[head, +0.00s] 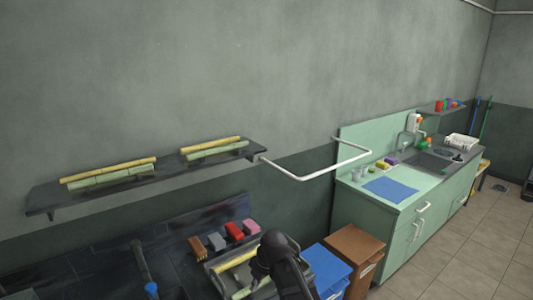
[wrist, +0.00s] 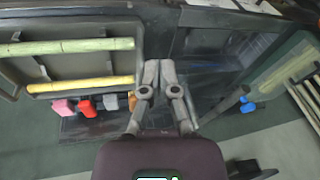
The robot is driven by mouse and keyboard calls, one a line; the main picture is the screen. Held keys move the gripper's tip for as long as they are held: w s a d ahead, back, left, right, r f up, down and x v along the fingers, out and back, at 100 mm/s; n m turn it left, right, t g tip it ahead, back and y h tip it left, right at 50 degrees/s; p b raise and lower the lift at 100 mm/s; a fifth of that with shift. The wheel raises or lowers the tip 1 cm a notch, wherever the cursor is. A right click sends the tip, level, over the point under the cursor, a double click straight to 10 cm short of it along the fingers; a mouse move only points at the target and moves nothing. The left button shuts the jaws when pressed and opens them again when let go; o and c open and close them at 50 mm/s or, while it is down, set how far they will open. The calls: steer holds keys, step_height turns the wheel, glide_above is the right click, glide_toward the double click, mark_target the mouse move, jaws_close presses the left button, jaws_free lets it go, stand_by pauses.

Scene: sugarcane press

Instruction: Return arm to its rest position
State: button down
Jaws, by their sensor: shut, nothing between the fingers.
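My gripper (wrist: 159,68) shows in the wrist view with its two fingers together, shut and empty. It hangs in front of the dark bench, to the right of a tray (wrist: 14,82) that holds a green cane piece (wrist: 70,46) and a yellow cane piece (wrist: 80,84). The fingers appear apart from both pieces, though the height between them is hard to tell. In the head view a dark part of my arm shows at the bottom centre, in front of the tray (head: 214,273); my fingers are not visible there.
A wall shelf (head: 45,196) carries yellow and green canes. Brushes and blocks, one red (head: 234,231), lie behind the tray. A blue bin (head: 325,265) and a brown bin (head: 355,245) stand right of the bench. A white rail (head: 318,173) juts from the wall. A sink counter (head: 405,208) stands further right.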

steer(key=s+d+f+m+h+b, duration=0.1)
steer(key=s+d+m, duration=0.3)
steer(key=d, duration=0.6)
steer(key=s+d+f+m+h+b, duration=0.1)
steer(key=s+d+f+m+h, duration=0.1)
steer(key=d, duration=0.8)
steer(key=s+f+m, duration=0.1)
steer(key=s+m, duration=0.1)
steer(key=m, duration=0.1)
steer(key=shift+s+d+b, duration=0.3)
steer(key=shift+b, duration=0.1)
